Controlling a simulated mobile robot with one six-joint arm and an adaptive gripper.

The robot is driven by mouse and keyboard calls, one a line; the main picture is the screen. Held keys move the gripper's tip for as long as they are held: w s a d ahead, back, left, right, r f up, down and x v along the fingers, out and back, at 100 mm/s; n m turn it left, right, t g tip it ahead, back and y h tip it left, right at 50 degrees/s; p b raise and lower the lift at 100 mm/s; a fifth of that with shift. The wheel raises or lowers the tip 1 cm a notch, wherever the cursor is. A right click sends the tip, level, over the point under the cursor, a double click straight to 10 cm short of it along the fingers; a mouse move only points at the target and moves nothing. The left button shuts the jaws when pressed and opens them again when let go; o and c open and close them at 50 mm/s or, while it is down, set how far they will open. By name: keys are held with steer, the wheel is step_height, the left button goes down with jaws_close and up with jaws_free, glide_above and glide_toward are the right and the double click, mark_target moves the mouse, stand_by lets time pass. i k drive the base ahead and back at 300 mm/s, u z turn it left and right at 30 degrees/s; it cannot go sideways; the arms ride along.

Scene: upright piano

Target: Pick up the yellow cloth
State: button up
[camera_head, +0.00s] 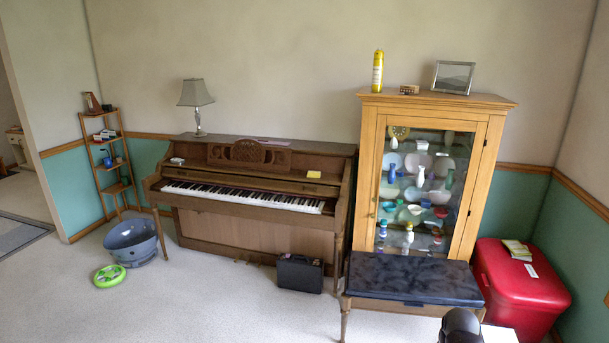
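A small flat yellow piece (314,174), which looks like the yellow cloth, lies at the right end of the brown upright piano (240,210), above the keys. It is small in the picture, so its folds cannot be made out. My gripper's fingers do not show. A dark rounded part at the bottom edge, right of centre, looks like part of my arm, well to the right of and nearer than the yellow piece.
A black-topped bench (415,277) stands before the glass-fronted cabinet (486,185). A red chest (520,290) is at right. A black case (300,273), grey tub (132,240) and green ring (109,276) are on the floor. Carpet before the piano is mostly clear.

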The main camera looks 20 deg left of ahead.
mark_target(316, 174)
steer(key=u, duration=0.45)
steer(key=i, duration=0.55)
steer(key=u, duration=0.6)
steer(key=i, duration=1.75)
steer(key=z, duration=0.5)
